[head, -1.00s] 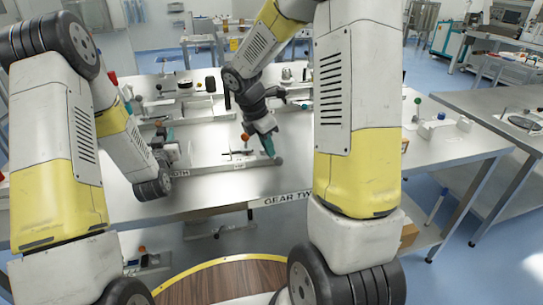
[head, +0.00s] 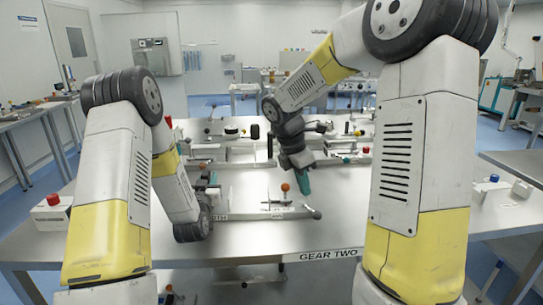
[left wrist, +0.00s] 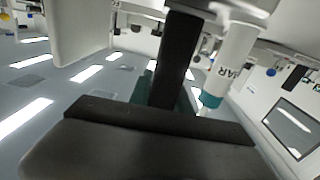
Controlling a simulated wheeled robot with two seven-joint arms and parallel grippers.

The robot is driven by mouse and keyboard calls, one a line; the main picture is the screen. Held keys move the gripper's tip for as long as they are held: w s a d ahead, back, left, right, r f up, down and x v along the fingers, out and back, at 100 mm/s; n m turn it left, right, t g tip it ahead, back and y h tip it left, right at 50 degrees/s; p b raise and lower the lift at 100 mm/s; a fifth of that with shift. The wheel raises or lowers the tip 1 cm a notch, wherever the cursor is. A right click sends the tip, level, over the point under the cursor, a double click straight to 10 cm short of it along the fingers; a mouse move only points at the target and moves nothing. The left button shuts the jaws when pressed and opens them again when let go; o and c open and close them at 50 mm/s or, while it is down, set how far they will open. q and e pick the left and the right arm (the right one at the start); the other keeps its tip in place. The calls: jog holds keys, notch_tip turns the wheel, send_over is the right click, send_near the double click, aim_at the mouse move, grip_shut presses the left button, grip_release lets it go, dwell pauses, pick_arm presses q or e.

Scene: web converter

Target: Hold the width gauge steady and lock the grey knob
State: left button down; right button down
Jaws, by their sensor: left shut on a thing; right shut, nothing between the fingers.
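A low metal gauge with a rail (head: 265,214) lies on the bench behind the GEAR TWO label. An orange ball knob (head: 285,187) stands over it, and a small grey round knob (head: 317,214) sits at the rail's right end. My left gripper (head: 213,180) is at the rail's left end, mostly hidden by my arm. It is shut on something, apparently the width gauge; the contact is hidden. My right gripper (head: 304,186), with teal fingertips, is shut and empty, pointing down just right of the orange knob and above the grey one. The left wrist view shows dark gripper parts (left wrist: 175,100) close up.
More rails, a black roll (head: 231,130) and small knobs fill the back of the bench (head: 270,240). The bench front is clear.

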pick_arm(q)
jog(key=shift+s+a+f, duration=0.15)
jog(key=shift+f, duration=0.2)
jog(key=c, duration=1.1)
grip_release()
jog(key=shift+r, duration=0.2)
jog(key=s, duration=0.7)
jog(key=shift+s+a, duration=0.1)
jog(key=shift+s, duration=0.05)
jog(key=shift+r, duration=0.1)
